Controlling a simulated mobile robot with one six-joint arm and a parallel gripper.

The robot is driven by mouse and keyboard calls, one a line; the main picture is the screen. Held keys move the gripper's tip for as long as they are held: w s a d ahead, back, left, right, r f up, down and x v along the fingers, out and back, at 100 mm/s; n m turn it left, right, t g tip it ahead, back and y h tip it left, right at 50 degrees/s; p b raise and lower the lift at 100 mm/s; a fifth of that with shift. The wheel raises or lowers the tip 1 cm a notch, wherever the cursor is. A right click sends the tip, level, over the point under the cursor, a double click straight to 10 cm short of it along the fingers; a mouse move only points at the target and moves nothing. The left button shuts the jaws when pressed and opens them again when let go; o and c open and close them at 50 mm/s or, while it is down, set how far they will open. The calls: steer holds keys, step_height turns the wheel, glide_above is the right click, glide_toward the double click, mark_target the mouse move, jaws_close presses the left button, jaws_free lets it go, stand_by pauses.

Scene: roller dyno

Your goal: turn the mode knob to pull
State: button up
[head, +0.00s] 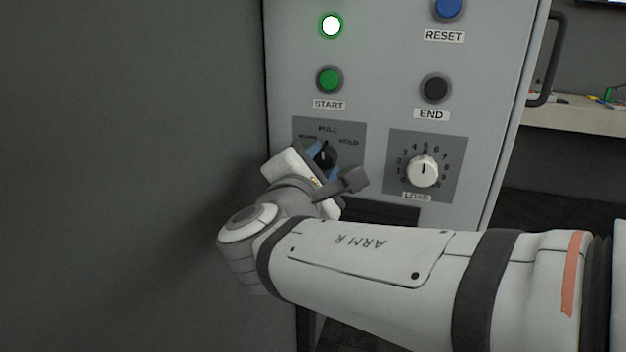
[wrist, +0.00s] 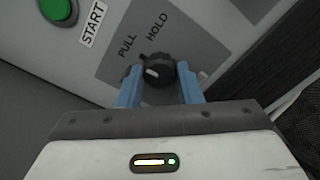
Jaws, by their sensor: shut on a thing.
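The mode knob (head: 323,156) is a black round knob with a white mark, on a dark grey plate of the cabinet panel. It also shows in the wrist view (wrist: 159,71). My gripper (head: 326,161) is shut on it, with a blue finger on either side in the wrist view (wrist: 160,88). The PULL label (head: 328,128) is above the knob and HOLD (head: 349,142) is to its upper right. A third label at the upper left is partly hidden. The white mark points roughly up the panel; its exact setting is hard to tell.
The LOAD dial (head: 423,171) is close to the right of my gripper. Above are the green START button (head: 329,80), black END button (head: 435,88), blue RESET button (head: 448,8) and a lit lamp (head: 331,26). A grey wall (head: 130,120) stands at the left.

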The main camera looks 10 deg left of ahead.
steer(key=shift+a+r+m+b, duration=0.1)
steer(key=shift+r+m+b, duration=0.05)
steer(key=shift+m+b, duration=0.15)
steer(key=o, duration=1)
steer(key=shift+c, duration=0.2)
steer(key=s, duration=0.7)
steer(key=shift+s+a+p, duration=0.35)
steer(key=shift+s+a, duration=0.05)
